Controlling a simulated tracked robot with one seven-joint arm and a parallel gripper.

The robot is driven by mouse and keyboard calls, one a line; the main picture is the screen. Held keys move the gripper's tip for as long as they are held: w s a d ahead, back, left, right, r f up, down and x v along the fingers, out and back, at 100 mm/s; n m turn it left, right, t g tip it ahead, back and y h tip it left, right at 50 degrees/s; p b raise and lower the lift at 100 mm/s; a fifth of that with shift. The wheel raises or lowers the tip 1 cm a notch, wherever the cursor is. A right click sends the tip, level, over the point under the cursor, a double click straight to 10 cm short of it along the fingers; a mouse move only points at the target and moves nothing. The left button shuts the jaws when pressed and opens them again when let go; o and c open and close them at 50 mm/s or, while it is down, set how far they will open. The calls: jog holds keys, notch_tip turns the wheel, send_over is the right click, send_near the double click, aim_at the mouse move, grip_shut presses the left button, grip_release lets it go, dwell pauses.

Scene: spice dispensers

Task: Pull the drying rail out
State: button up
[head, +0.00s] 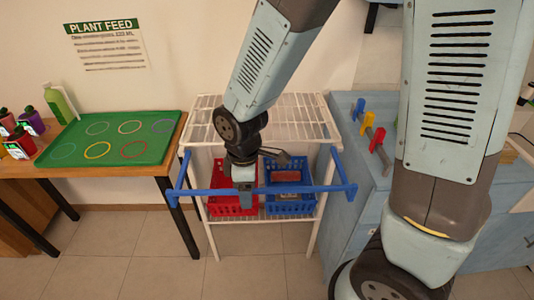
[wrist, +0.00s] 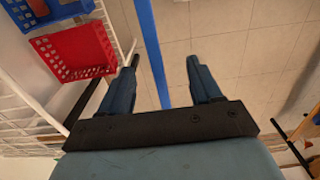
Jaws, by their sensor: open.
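The drying rail (head: 310,189) is a blue bar across the front of a white wire rack, with a side arm running back at each end. My gripper (head: 246,203) points down at the middle of the bar, and its lower part hides a piece of it. In the wrist view, the rail (wrist: 147,35) runs between the two spread fingers of my gripper (wrist: 163,64). It lies closer to the left finger, and I see no firm contact. The gripper is open and holds nothing.
The white rack (head: 290,110) holds a red basket (head: 220,204) and a blue basket (head: 290,204) on its lower shelf. A wooden table with a green tray (head: 110,140) stands left. A blue cabinet (head: 350,150) stands right. The tiled floor in front is clear.

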jog(key=shift+r, duration=2.85)
jog(key=w+d+r+m+t+y, duration=0.1)
jog(key=w+d+r+m+t, duration=0.15)
jog(key=d+r+m, duration=0.75)
jog(key=s+d+r+m+t, duration=0.1)
jog(key=d+r+m, duration=0.1)
jog(key=d, duration=0.3)
jog(key=s+d+r+m+t, duration=0.1)
jog(key=s+d+r+m, duration=0.1)
jog(key=d+r, duration=0.3)
jog(key=s+d+r+m+t+h, duration=0.1)
jog(key=s+d+r+m, duration=0.1)
jog(key=d, duration=0.3)
jog(key=shift+s+r+m, duration=0.25)
jog(key=shift+r+m, duration=0.55)
jog(key=shift+r, duration=0.05)
